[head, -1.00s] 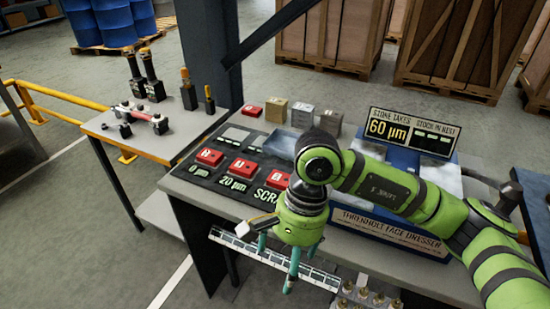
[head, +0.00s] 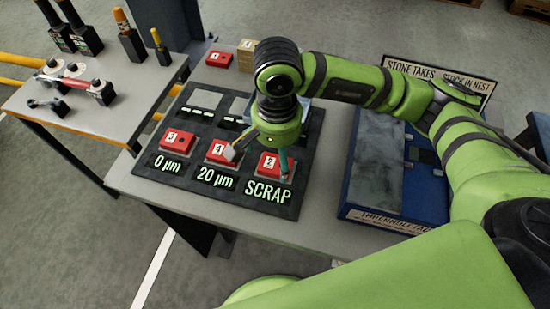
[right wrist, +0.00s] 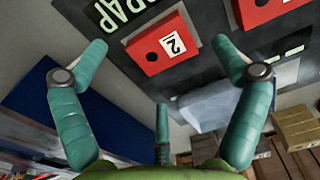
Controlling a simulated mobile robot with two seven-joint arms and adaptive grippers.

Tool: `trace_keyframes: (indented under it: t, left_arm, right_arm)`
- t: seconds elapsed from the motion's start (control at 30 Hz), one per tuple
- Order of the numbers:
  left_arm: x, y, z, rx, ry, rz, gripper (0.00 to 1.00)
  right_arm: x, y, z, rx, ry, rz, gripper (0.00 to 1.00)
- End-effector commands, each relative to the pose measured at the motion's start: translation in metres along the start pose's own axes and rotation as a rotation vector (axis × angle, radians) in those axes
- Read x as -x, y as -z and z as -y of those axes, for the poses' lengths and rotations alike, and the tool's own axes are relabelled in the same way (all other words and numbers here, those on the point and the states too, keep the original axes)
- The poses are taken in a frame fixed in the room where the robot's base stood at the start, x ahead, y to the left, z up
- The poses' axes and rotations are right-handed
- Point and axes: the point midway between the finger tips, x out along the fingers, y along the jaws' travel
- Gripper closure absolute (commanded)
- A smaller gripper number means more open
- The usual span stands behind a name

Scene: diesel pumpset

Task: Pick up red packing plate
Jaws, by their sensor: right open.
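Several red packing plates are in the head view. Plate 3 (head: 175,141), plate 4 (head: 217,151) and plate 2 (head: 268,166) lie on the dark labelled board (head: 150,172), at 0 µm, 20 µm and SCRAP. Plate 1 (head: 219,59) lies farther back on the table. My right gripper (head: 261,163) is open and points down above the board, around plates 4 and 2. In the right wrist view, plate 2 (right wrist: 150,52) shows between the spread fingers, with nothing gripped. Part of plate 4 (right wrist: 262,10) shows at the top. My left gripper is out of view.
A blue face dresser (head: 372,165) with a grey stone top stands right of the board. A tan block (head: 247,50) sits beside plate 1. A side table (head: 115,75) at the left holds several tools. The table's front strip is clear.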

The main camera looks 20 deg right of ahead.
Motion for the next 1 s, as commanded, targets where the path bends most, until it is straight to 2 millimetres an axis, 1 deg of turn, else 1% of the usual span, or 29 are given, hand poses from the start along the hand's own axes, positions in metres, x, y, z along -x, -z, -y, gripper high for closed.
trace_keyframes:
  t: [0.03, 0.07, 0.1, 0.2, 0.3, 0.4, 0.5, 0.53, 0.57, 0.6, 0.67, 0.7, 0.73, 0.77, 0.83, 0.87, 1.0]
  left_arm:
    - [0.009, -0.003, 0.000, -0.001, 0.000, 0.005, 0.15]
    - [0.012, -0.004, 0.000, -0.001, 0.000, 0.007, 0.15]
    - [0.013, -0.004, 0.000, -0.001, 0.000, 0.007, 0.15]
    - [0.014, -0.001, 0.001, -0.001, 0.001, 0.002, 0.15]
    - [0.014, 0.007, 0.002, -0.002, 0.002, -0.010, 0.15]
    - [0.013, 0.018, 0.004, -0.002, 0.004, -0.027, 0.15]
    - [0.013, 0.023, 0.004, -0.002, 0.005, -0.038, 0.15]
    - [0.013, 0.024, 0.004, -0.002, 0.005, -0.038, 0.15]
    - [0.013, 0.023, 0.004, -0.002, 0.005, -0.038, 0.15]
    - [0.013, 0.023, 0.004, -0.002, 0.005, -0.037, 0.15]
    - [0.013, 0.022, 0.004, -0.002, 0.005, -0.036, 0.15]
    - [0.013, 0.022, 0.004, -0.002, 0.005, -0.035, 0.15]
    - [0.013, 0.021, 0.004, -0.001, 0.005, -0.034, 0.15]
    - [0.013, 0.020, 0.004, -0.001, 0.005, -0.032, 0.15]
    - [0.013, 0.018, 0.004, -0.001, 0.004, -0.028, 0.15]
    - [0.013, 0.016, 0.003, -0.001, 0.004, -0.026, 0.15]
    - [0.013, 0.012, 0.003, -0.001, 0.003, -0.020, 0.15]
  right_arm:
    - [-0.005, -0.002, -0.002, -0.002, -0.006, 0.005, 0.04]
    - [-0.010, -0.003, -0.001, -0.002, -0.005, 0.006, 0.04]
    - [-0.017, -0.003, -0.002, -0.001, -0.006, 0.005, 0.04]
    - [-0.030, -0.002, -0.001, -0.003, -0.003, 0.003, 0.04]
    - [-0.036, -0.002, -0.001, -0.001, -0.001, 0.002, 0.04]
    - [-0.037, -0.002, 0.000, 0.000, 0.000, 0.001, 0.04]
    - [-0.037, -0.002, 0.000, -0.001, 0.000, 0.001, 0.04]
    - [-0.037, -0.002, 0.000, -0.001, 0.000, 0.001, 0.12]
    - [-0.037, -0.002, 0.000, -0.001, 0.000, 0.001, 0.24]
    - [-0.037, -0.002, 0.000, -0.001, 0.000, 0.001, 0.40]
    - [-0.036, -0.002, 0.000, -0.001, 0.000, 0.001, 0.64]
    - [-0.037, -0.002, 0.000, -0.001, -0.001, 0.001, 0.80]
    - [-0.037, -0.002, 0.000, -0.001, -0.001, 0.001, 0.92]
    - [-0.037, -0.002, 0.000, -0.001, -0.002, 0.001, 0.94]
    - [-0.036, -0.001, 0.000, -0.001, 0.000, 0.000, 0.94]
    - [-0.036, -0.001, 0.000, -0.001, 0.000, 0.001, 0.98]
    - [-0.036, -0.002, -0.001, -0.001, -0.002, 0.001, 0.98]
